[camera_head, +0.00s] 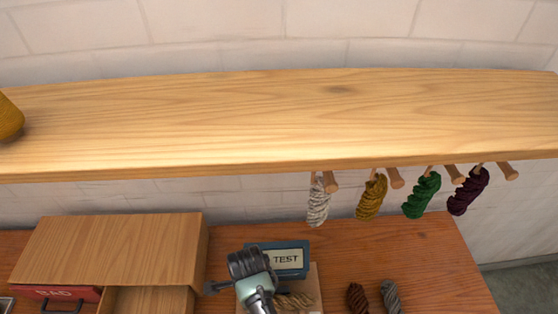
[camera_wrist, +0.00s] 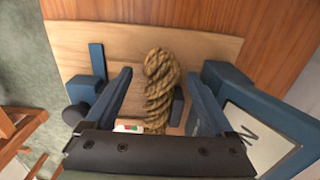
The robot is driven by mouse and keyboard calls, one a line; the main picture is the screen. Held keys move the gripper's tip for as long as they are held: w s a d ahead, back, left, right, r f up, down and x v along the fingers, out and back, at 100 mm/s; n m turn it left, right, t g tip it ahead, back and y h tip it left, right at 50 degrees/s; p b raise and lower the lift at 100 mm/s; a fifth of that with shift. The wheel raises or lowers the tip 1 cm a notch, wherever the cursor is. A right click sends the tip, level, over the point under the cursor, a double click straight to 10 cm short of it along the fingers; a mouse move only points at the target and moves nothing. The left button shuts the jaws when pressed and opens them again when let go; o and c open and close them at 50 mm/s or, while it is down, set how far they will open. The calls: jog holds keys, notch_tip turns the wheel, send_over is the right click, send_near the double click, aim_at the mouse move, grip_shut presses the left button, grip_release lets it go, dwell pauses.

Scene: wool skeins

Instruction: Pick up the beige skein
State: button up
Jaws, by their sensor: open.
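The beige skein (camera_wrist: 160,80), a twisted tan rope-like bundle, lies on a light wooden board (camera_wrist: 210,45) in the wrist view. My gripper (camera_wrist: 161,88) is open, with one finger on each side of the skein in the wrist view. Gaps show between the skein and both fingers. The skein's near end is hidden behind the gripper body. I cannot tell how far the fingertips are above the board.
A blue-framed TEST sign (camera_head: 290,260) stands close beside the skein. A wooden box (camera_head: 120,240) and red BAD drawer (camera_head: 62,294) are left. Brown (camera_head: 357,298) and grey (camera_head: 391,297) skeins lie right. White (camera_head: 318,202), mustard (camera_head: 371,198), green (camera_head: 422,196) and purple (camera_head: 468,192) skeins hang below a shelf (camera_head: 280,115).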

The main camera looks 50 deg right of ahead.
jog(key=shift+f, duration=0.35)
grip_shut()
jog(key=shift+r, duration=0.1)
